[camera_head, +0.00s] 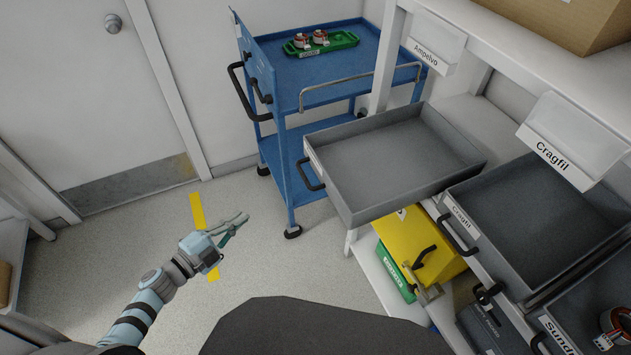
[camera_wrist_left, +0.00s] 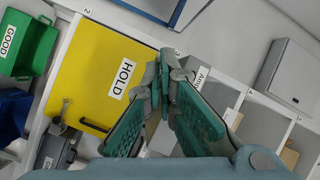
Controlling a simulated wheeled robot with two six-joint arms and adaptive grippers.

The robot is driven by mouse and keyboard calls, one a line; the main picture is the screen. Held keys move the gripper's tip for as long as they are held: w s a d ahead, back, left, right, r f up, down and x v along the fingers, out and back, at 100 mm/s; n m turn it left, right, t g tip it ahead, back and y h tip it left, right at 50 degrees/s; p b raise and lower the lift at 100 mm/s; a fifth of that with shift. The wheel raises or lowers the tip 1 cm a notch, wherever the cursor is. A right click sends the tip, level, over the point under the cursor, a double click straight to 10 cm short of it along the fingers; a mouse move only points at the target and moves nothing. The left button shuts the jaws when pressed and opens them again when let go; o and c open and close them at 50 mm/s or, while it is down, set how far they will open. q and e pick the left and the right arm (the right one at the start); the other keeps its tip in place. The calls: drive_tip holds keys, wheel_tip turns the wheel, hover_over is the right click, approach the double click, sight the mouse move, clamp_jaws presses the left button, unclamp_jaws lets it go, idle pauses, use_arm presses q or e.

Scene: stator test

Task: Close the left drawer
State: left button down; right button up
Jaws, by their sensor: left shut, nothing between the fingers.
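The left drawer (camera_head: 395,162) is an empty grey tray in the head view. It is pulled well out of the white shelf unit, with its dark handle (camera_head: 311,175) facing left toward the blue cart. A holder labelled Ampelvo (camera_head: 436,42) is on the shelf edge above it. My left gripper (camera_head: 238,223) is shut and empty, left of and below the drawer handle, clear of it by a gap. In the left wrist view its fingers (camera_wrist_left: 165,60) meet and partly cover a label beginning "Am". My right gripper is not in view.
A blue cart (camera_head: 318,68) with a green tray (camera_head: 340,40) stands beyond the drawer. A Cragfil drawer (camera_head: 530,225) is also pulled out at right. A yellow HOLD bin (camera_head: 412,236) and green GOOD bin (camera_wrist_left: 28,42) sit below. Floor around my gripper is clear.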

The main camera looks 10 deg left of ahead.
sight(328, 185)
use_arm(q)
drive_tip(key=s+d+r+m+g+h, duration=0.2)
drive_tip(key=d+r+m+g+h, duration=0.4)
drive_tip(key=r+m, duration=0.45)
drive_tip(key=shift+t+h, duration=0.4)
drive_tip(key=shift+t, duration=0.3)
drive_tip(key=p+x, duration=0.1)
drive_tip(key=x, duration=1.2)
drive_tip(key=shift+s+d+f+p, duration=0.15)
drive_tip(key=shift+d+p, duration=0.2)
drive_tip(key=shift+p, duration=0.05)
drive_tip(key=shift+w+d, duration=0.3)
drive_tip(key=shift+d, duration=0.15)
drive_tip(key=shift+f, duration=0.1)
